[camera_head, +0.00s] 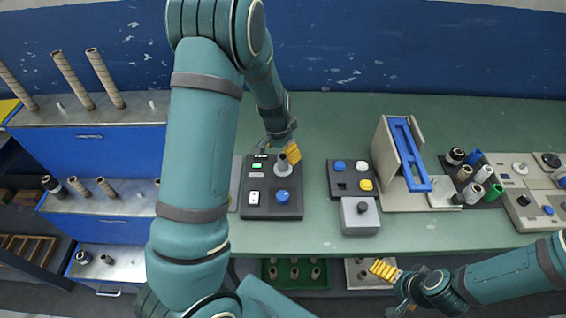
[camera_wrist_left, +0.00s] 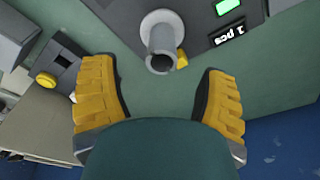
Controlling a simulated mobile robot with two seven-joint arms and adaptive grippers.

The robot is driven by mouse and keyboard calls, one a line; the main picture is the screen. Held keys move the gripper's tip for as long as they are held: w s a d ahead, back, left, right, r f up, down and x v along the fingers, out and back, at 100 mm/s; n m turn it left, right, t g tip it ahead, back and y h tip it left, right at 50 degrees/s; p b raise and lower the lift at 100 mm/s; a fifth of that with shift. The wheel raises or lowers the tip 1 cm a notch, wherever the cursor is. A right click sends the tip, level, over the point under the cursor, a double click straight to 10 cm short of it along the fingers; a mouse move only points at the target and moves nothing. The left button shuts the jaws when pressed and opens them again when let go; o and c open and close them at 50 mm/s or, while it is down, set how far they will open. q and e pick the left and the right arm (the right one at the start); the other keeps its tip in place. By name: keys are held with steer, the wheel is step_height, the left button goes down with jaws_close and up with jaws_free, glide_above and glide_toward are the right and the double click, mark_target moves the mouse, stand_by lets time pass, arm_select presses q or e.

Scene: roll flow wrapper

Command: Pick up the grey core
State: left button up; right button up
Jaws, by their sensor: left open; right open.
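A grey core (camera_head: 283,165) stands upright on the black control box on the green table. In the left wrist view the grey core (camera_wrist_left: 161,42) is a short tube on a round base, with its dark open end facing the camera. My left gripper (camera_head: 291,153) is right at the core in the head view and partly covers the box. In the wrist view its yellow fingers (camera_wrist_left: 160,85) are spread wide, with the core beyond the gap and apart from both. My right gripper (camera_head: 384,270) is open and empty in front of the table's front edge.
The black box (camera_head: 273,211) has a green display and a blue knob. A button panel (camera_head: 352,180), a grey box (camera_head: 360,215) and a blue-framed stand (camera_head: 405,160) are to the right. Blue drawers (camera_head: 90,150) with several brown cores are at left.

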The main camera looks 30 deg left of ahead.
mark_target(283, 158)
arm_select(q)
steer(key=f, duration=0.5)
steer(key=shift+w+b, duration=0.35)
steer(key=shift+b, duration=0.05)
steer(key=c, duration=1)
steer(key=shift+o, duration=0.2)
